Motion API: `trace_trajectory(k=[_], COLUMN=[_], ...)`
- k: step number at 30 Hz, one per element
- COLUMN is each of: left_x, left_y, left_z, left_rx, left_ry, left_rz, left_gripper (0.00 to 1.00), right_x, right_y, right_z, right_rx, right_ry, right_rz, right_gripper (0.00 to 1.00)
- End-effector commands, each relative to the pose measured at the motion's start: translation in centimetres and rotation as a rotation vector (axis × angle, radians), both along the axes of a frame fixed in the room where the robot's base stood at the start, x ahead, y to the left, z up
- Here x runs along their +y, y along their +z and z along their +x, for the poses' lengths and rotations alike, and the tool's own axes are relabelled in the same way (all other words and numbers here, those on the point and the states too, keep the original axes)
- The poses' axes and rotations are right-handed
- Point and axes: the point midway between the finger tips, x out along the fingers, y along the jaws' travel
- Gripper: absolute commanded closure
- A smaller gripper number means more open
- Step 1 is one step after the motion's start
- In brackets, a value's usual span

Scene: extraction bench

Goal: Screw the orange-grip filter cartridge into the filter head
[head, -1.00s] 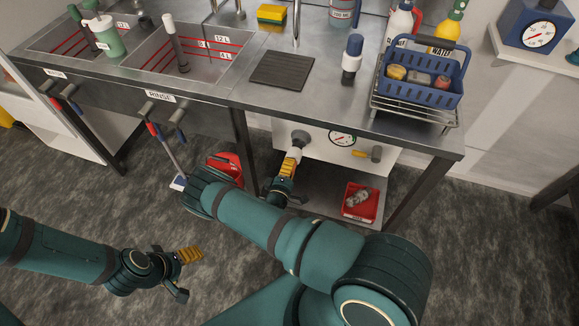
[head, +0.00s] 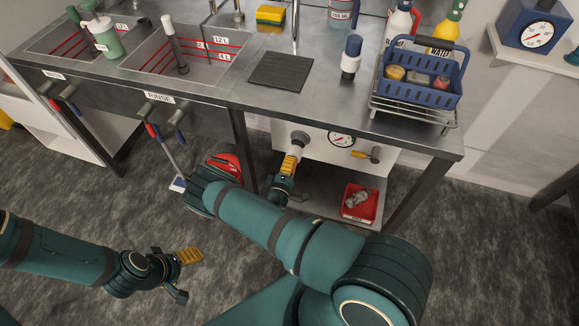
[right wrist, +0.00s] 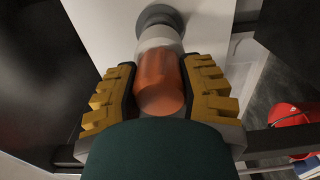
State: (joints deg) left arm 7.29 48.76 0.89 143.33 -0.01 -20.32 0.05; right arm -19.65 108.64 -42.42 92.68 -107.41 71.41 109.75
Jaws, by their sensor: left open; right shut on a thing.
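The orange-grip filter cartridge (right wrist: 160,82) is between the yellow-padded fingers of my right gripper (right wrist: 160,95), which is shut on its orange grip. Its pale upper part meets the dark grey filter head (right wrist: 160,18) in the right wrist view; how far it is threaded in cannot be told. In the head view the filter head (head: 299,138) is on the white panel under the bench, and my right gripper (head: 289,168) is just below it, hiding most of the cartridge. My left gripper (head: 184,272) is open and empty above the floor at lower left.
The white panel (head: 320,150) carries a gauge (head: 341,139) and a yellow-handled valve (head: 366,155). A red tray (head: 351,211) with a metallic-looking item is on the lower shelf. The bench legs (head: 418,188) flank this space. A red container (head: 225,162) stands left.

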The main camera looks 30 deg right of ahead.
Motion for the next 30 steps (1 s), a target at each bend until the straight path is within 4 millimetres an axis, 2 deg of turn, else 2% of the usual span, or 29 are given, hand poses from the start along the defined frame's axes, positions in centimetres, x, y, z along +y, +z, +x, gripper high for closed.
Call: trace_trajectory(k=[30], left_x=[0.0], left_y=[-0.5], left_z=[0.0], left_rx=[0.000], left_ry=[0.000], left_rz=[0.000], left_gripper=[0.28], right_x=[-1.8], right_y=[0.0], right_z=[1.5], right_rx=[-0.001], right_ry=[0.000], right_rz=[-0.001], right_gripper=[1.00])
